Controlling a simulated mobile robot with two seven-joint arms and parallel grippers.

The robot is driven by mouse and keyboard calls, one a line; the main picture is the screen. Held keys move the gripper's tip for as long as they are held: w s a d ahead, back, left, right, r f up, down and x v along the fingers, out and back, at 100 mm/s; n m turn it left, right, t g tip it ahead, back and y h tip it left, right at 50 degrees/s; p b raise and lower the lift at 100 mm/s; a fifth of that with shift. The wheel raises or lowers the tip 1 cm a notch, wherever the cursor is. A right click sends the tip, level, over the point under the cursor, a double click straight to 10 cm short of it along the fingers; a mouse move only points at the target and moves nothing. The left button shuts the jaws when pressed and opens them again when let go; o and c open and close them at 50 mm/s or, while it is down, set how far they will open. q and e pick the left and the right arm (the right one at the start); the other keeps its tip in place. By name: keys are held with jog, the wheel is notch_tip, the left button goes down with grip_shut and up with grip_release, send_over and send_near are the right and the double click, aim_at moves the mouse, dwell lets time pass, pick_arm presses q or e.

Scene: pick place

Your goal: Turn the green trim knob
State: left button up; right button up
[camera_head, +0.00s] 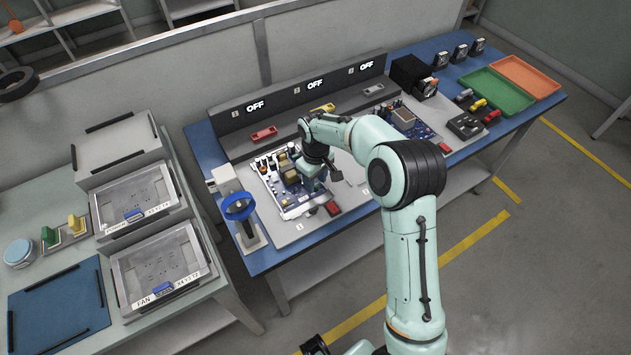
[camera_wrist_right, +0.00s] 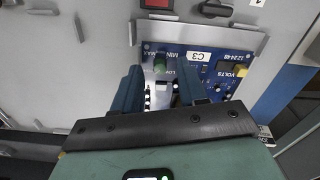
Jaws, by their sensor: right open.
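The green trim knob (camera_wrist_right: 160,64) stands on a blue circuit board (camera_wrist_right: 208,72) marked C3, MIN and VOLTS in the right wrist view. My right gripper (camera_wrist_right: 160,76) is open, its two fingers on either side of the knob's place in the picture. I cannot tell whether they touch it. In the head view, my right gripper (camera_head: 316,174) is low over the board (camera_head: 268,187) on the workbench's left station. The knob cannot be made out in that view. My left gripper is not in view.
A metal bracket (camera_wrist_right: 215,38) edges the board, with a red block (camera_head: 332,208) beside it. A blue ring on a stand (camera_head: 238,206) stands to the left. A second board (camera_head: 412,121), a green tray (camera_head: 497,92) and an orange tray (camera_head: 526,76) are to the right.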

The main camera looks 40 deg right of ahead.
jog(key=shift+f, duration=0.45)
jog(key=shift+c, duration=0.2)
grip_shut()
